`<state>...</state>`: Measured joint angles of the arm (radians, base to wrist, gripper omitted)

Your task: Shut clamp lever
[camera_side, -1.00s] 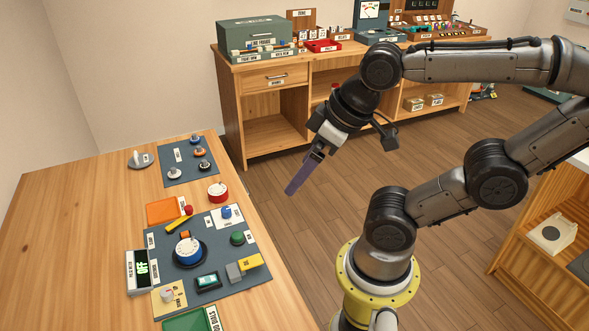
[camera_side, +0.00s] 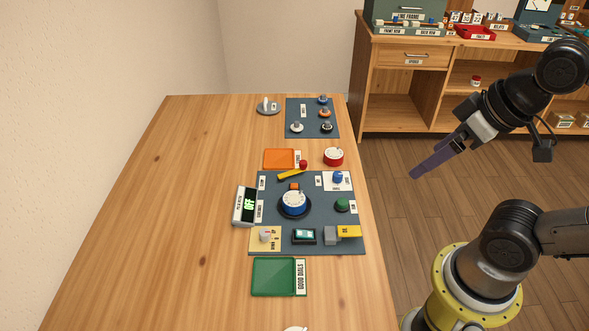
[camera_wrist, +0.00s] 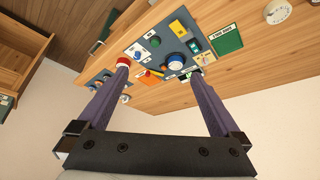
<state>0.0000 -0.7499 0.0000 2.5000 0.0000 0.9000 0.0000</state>
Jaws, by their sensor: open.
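A yellow lever (camera_side: 290,175) with a red knob (camera_side: 303,164) at its right end lies slanted at the back edge of a dark blue-grey panel (camera_side: 270,190). It looks like the clamp lever; its label is too small to read. A blue and white dial (camera_side: 293,203) sits in a black round holder just in front of it. My gripper (camera_side: 414,173) is open and empty, with long purple fingers, in the air right of the table, well apart from the lever. In the wrist view my gripper (camera_wrist: 160,68) shows both fingers spread, with the panel (camera_wrist: 150,55) beyond them.
The panel also bears a green button (camera_side: 342,205), a yellow block (camera_side: 349,231) and an OFF display (camera_side: 244,205). An orange tray (camera_side: 279,158), a red round part (camera_side: 333,156) and a green tray (camera_side: 274,277) stand around it. The table's left half is clear.

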